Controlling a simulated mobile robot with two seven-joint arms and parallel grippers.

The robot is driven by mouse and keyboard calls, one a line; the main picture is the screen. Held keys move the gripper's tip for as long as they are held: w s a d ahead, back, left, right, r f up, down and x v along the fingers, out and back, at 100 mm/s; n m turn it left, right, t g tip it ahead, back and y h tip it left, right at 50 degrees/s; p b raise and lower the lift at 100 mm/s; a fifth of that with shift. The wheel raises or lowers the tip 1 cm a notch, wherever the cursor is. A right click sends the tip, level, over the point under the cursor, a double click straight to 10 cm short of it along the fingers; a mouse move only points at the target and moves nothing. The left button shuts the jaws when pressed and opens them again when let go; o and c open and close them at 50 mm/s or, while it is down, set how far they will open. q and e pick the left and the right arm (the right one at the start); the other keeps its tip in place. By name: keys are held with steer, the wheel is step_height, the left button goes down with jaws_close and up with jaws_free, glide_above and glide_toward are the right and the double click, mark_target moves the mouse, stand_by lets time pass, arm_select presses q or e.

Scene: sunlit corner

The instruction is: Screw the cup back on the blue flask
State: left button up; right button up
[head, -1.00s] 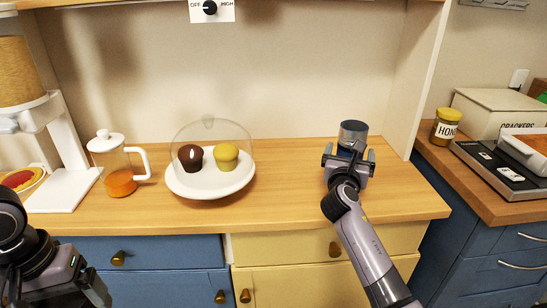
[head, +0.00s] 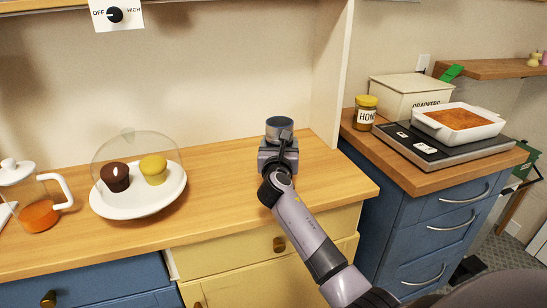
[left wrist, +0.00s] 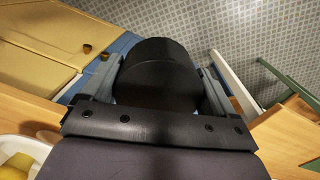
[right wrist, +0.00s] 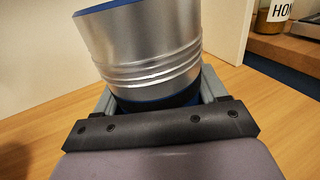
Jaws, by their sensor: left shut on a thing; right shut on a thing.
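The flask (head: 280,127) is silver with blue at its top edge, at the back right of the wooden counter in the head view. My right gripper (head: 278,150) is shut around its lower part. In the right wrist view the flask (right wrist: 145,50) shows ridged silver rings above a dark blue band between the fingers. I cannot tell whether its base, hidden by the gripper, touches the counter. My left gripper (left wrist: 157,95) is shut on a black, round cup (left wrist: 158,70), seen in the left wrist view over the floor and cabinet fronts. Both are outside the head view.
A cake plate (head: 130,205) with two muffins under a clear dome and a glass teapot (head: 38,214) stand left on the counter. A side panel (head: 335,75) rises behind the flask. A honey jar (head: 366,112) and baking dish (head: 460,122) are right. The counter's middle is clear.

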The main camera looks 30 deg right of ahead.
arm_select(q)
steer(key=shift+r, duration=0.1)
arm_select(e)
steer(key=shift+r, duration=0.3)
arm_select(q)
steer(key=shift+r+p, duration=0.3)
steer(key=shift+p, duration=0.05)
step_height(320, 180, up, 3)
steer(key=p, duration=0.2)
steer(key=shift+f+p, duration=0.15)
steer(key=shift+p, duration=0.25)
arm_select(e)
step_height(320, 180, up, 20)
steer(key=shift+f, duration=0.25)
stand_by(0.5)
